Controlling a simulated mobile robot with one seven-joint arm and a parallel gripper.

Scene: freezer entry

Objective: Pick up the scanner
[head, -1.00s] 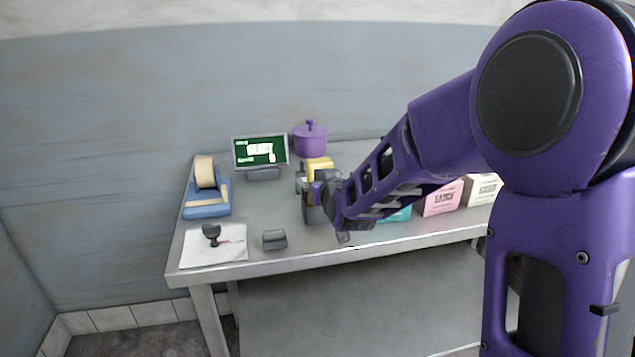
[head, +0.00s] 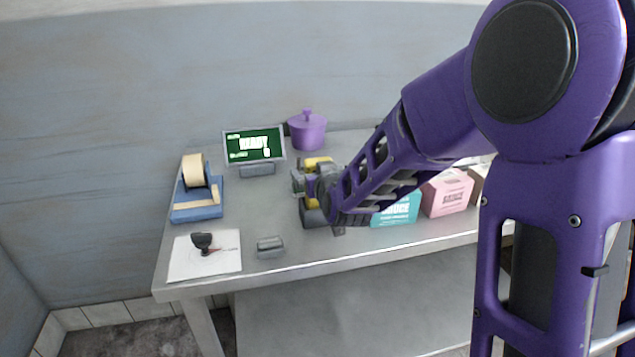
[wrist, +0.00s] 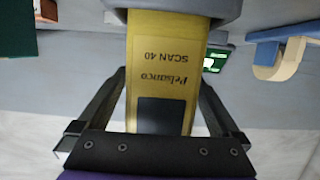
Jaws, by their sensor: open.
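In the head view the scanner (head: 318,162) stands on the steel table, partly hidden by my gripper. In the wrist view the scanner (wrist: 165,50) shows a yellow face with upside-down "SCAN 40" lettering and a dark panel. My gripper (head: 309,187) is at the scanner's near side. In the wrist view my gripper (wrist: 162,85) is open, with one finger on each side of the yellow part and visible gaps between. The scanner's lower part is hidden in the head view.
On the table (head: 270,210) stand a tape dispenser (head: 198,190), a "READY" screen (head: 254,145), a purple pot (head: 307,130), a stamp (head: 203,241) on white paper, a small grey block (head: 270,246), and teal (head: 397,210) and pink (head: 447,193) boxes close to my arm.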

